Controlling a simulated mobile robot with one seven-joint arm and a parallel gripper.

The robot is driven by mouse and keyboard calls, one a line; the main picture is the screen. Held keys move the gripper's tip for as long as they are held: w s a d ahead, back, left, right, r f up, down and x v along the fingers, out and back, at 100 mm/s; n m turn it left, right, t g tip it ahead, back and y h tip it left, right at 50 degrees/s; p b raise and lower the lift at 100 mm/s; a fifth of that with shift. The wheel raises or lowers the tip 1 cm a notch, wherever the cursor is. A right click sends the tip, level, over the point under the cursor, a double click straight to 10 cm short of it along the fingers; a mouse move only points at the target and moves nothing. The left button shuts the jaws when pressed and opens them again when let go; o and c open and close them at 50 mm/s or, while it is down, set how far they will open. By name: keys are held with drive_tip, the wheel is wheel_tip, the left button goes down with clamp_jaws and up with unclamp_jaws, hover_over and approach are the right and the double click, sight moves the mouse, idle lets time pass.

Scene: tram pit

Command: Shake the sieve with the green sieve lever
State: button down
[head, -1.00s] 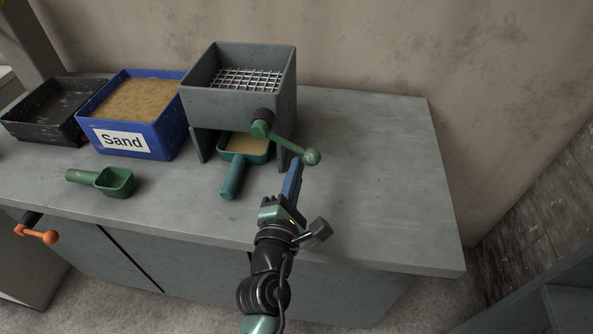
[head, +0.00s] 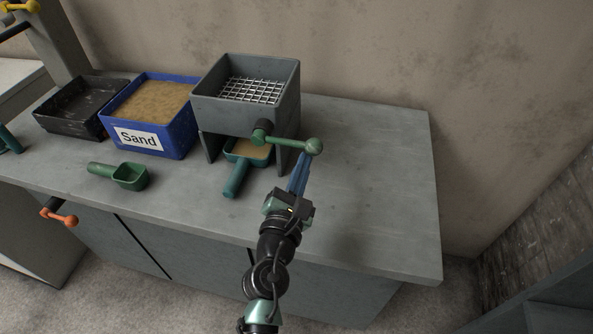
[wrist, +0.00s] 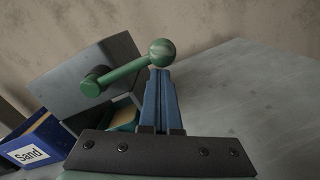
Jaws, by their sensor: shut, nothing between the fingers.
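The grey sieve box (head: 245,108) with a wire mesh (head: 250,91) stands on the bench. Its green sieve lever (head: 288,143) points right from the front and ends in a ball knob (head: 314,147). My gripper (head: 303,160) is shut and empty, its blue fingers just below the knob. In the wrist view the fingertips (wrist: 160,72) come right up under the knob (wrist: 162,52); I cannot tell whether they touch it. The lever's pivot (wrist: 95,82) shows at left there. A teal scoop (head: 237,177) holding sand sits under the sieve.
A blue Sand box (head: 180,142), a black tray (head: 72,122) and a green scoop (head: 130,177) stand to the left. An orange-knobbed lever (head: 62,217) is on the bench front. The bench right of the sieve (head: 380,170) is clear.

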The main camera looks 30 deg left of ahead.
sight(302, 147)
wheel_tip(302, 147, up, 5)
drive_tip(key=n+p, duration=0.4)
drive_tip(key=p, duration=0.1)
drive_tip(key=shift+a+f+n, duration=0.1)
drive_tip(key=shift+a+n, duration=0.05)
drive_tip(key=shift+n, duration=0.15)
idle(0.4)
